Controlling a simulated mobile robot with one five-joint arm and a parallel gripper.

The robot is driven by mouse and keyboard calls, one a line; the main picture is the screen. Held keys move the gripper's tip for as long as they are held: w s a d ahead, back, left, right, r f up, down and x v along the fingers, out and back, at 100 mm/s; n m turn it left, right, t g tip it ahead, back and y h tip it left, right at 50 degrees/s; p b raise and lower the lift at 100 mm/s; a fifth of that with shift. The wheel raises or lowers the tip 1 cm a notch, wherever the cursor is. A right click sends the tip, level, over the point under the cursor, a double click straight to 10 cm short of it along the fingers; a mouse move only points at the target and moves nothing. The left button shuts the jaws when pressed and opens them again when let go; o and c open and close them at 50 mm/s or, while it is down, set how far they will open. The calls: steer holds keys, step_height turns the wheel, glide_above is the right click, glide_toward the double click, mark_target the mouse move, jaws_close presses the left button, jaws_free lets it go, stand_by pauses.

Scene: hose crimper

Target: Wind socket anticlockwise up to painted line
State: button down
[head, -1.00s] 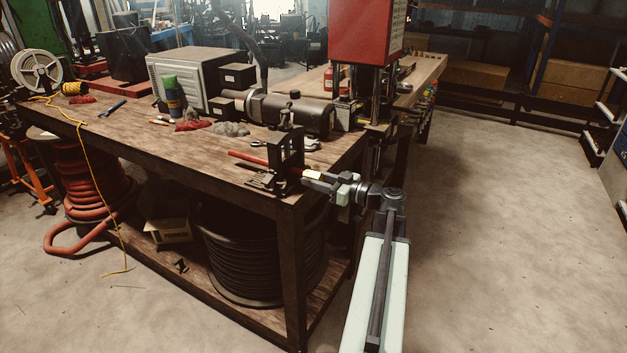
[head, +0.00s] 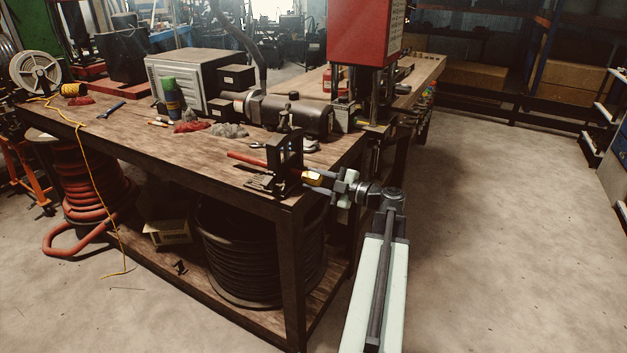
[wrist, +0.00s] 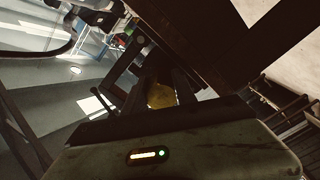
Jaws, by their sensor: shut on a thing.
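The brass-yellow socket (head: 312,178) sits at the right end of the red hose (head: 246,158), just off the table's corner. A dark clamp stand (head: 287,155) holds the hose near the table edge. My gripper (head: 319,180) comes from the right and is shut on the socket, with its fingers along the socket's sides. In the wrist view, part of the yellow socket (wrist: 160,95) shows between the dark fingers (wrist: 163,84); the rest is hidden. I cannot make out the painted line in either view.
A wooden workbench (head: 130,140) carries a grey cylinder machine (head: 295,115), a grey box unit (head: 185,75) and tools. A red press (head: 362,35) stands behind. A black hose coil (head: 255,250) lies on the lower shelf. The floor to the right is clear.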

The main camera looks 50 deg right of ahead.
mark_target(320, 180)
steer(key=n, duration=0.5)
steer(key=shift+s, duration=0.1)
steer(key=shift+n, duration=0.3)
stand_by(0.4)
steer(key=c, duration=1)
jaws_free()
steer(key=shift+r, duration=0.1)
steer(key=v, duration=0.8)
steer(key=shift+a, duration=0.1)
